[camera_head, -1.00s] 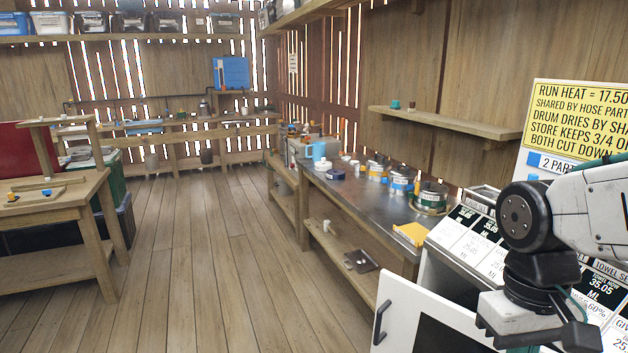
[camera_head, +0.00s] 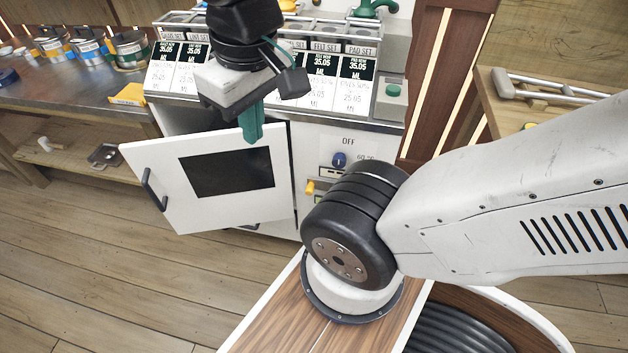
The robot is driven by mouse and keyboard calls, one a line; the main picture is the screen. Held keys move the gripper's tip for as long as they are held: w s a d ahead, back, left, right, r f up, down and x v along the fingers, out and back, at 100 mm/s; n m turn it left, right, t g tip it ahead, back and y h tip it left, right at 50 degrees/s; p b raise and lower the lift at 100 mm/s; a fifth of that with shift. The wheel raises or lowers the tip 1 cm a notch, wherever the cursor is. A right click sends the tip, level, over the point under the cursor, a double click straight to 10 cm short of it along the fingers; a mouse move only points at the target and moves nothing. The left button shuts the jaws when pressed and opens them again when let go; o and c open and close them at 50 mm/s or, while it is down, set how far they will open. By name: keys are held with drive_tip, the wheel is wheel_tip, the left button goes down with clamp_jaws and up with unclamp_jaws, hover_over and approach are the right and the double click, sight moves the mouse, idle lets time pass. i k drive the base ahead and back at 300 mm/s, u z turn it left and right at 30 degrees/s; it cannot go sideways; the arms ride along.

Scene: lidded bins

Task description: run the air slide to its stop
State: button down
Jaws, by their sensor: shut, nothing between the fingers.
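My gripper (camera_head: 252,124) hangs at the upper middle with its teal fingers pointing down, shut and empty. In the picture it overlaps the top of the open white door of the cabinet, below the row of label cards. A small orange-yellow knob (camera_head: 310,187) sticks out of the cabinet's front panel, right of the door and below and right of my gripper, apart from it. It may be the air slide, but no readable label confirms this. Its track and stop are hidden or too small to tell. A blue dial (camera_head: 339,159) marked OFF sits above it.
The white door (camera_head: 215,182) with a dark window and black handle swings out left of the panel. A green button box (camera_head: 393,97) stands on the cabinet's right. A metal-topped bench (camera_head: 70,85) with several tins is at left. Wooden floor lies open at lower left.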

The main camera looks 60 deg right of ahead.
sight(312, 183)
drive_tip(key=z, duration=1.2)
drive_tip(key=k, duration=0.6)
drive_tip(key=u, duration=0.7)
